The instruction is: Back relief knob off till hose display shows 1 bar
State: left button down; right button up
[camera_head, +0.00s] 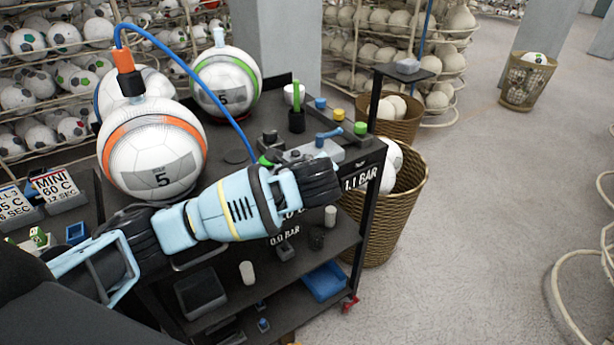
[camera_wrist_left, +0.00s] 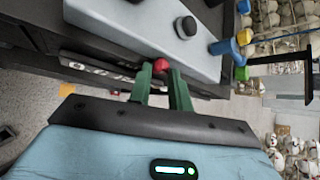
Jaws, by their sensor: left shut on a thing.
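My left gripper (camera_wrist_left: 161,84) is shut on a small red knob (camera_wrist_left: 160,65) at the edge of a grey panel (camera_wrist_left: 130,22), between its two green fingers in the left wrist view. In the head view my left arm reaches across the cart and hides the knob and fingertips. The hose display (camera_head: 362,178) on the cart's front edge reads 1.1 BAR. A blue hose (camera_head: 205,84) runs from an orange fitting (camera_head: 125,62) on top of the orange-striped ball (camera_head: 150,147) down to the cart top. My right gripper is not in view.
A green-striped ball (camera_head: 226,82) sits at the back. A lower display (camera_head: 284,240) reads 0.0 BAR. A wicker basket (camera_head: 385,220) stands right of the cart.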

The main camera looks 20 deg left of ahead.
pick_arm(q)
jog(key=c, duration=1.3)
grip_release()
jog(key=v, duration=0.8)
jog(key=shift+c, duration=0.3)
